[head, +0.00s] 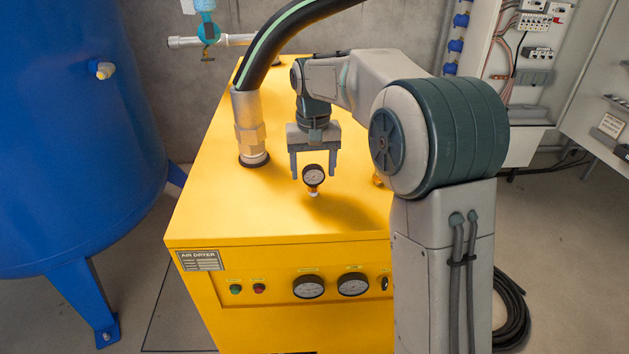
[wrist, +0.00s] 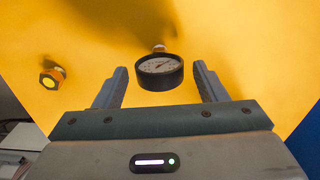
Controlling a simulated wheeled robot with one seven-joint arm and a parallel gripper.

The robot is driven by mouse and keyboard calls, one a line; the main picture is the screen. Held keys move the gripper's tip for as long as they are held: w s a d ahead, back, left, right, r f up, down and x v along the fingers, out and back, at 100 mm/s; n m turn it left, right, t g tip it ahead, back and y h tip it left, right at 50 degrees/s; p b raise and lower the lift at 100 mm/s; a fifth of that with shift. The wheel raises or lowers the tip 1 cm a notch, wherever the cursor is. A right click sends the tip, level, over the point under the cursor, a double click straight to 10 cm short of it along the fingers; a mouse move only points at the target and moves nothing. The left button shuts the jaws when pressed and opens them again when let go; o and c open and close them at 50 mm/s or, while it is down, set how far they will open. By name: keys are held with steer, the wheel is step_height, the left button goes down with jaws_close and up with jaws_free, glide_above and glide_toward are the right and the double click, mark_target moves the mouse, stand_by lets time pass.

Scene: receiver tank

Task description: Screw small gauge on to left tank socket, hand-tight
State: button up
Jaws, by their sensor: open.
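In the wrist view the gauge (wrist: 160,72) sits between the finger ends, with gaps on both sides. My gripper (head: 314,174) is open and points down around the gauge, not visibly touching it.
The yellow air dryer (head: 215,215) carries a thick black hose (head: 270,45) rising from a metal fitting (head: 248,125) left of my gripper. Another brass fitting (wrist: 52,76) shows in the wrist view. An open electrical cabinet (head: 525,80) stands at the right. The dryer's front-left top is clear.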

jaws_close()
step_height(320, 180, up, 6)
steer(key=p, duration=0.5)
steer(key=shift+r+p, duration=0.15)
steer(key=shift+p, duration=0.15)
